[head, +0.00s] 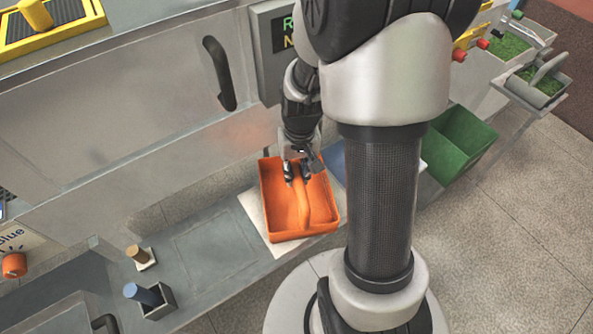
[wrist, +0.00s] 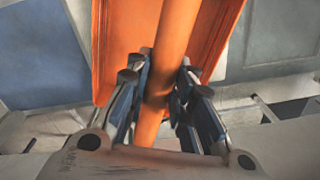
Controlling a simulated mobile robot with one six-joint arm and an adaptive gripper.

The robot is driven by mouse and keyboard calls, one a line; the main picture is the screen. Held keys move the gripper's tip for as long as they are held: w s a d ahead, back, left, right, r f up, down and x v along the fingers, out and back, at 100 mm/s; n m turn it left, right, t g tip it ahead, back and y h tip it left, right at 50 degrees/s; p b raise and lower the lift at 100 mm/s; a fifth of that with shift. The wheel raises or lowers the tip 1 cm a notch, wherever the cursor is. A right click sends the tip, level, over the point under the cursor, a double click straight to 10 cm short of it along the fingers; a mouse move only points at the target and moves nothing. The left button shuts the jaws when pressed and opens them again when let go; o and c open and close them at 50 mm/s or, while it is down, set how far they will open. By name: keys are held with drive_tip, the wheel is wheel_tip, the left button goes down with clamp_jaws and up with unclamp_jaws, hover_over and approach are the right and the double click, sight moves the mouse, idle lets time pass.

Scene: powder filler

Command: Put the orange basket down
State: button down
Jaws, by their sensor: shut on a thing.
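The orange basket (head: 272,200) is an open rectangular tray with an orange handle bar (head: 303,205) running along its middle. In the head view it is level, at or just above a pale square (head: 253,209) on the grey ledge; I cannot tell whether its underside touches. My gripper (head: 297,176) reaches down into the basket at its far half. In the wrist view my gripper (wrist: 162,95) has its fingers on both sides of the orange handle (wrist: 172,50), shut on it. The basket's walls and floor (wrist: 128,45) show behind the handle.
A blue patch (head: 334,160) lies right of the basket, partly behind my arm. A green basket (head: 458,145) stands farther right. The ledge between (head: 212,255) is clear.

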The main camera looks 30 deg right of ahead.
drive_tip(key=c, duration=1.4)
unclamp_jaws()
drive_tip(key=shift+f, duration=0.15)
wheel_tip(320, 180, up, 11)
drive_tip(key=p, duration=0.4)
drive_tip(key=s+a+r+n+t, duration=0.4)
drive_tip(key=s+a+r, duration=0.6)
drive_tip(key=s+r, duration=0.3)
drive_tip(key=shift+v, duration=0.9)
drive_tip(key=shift+w, duration=0.1)
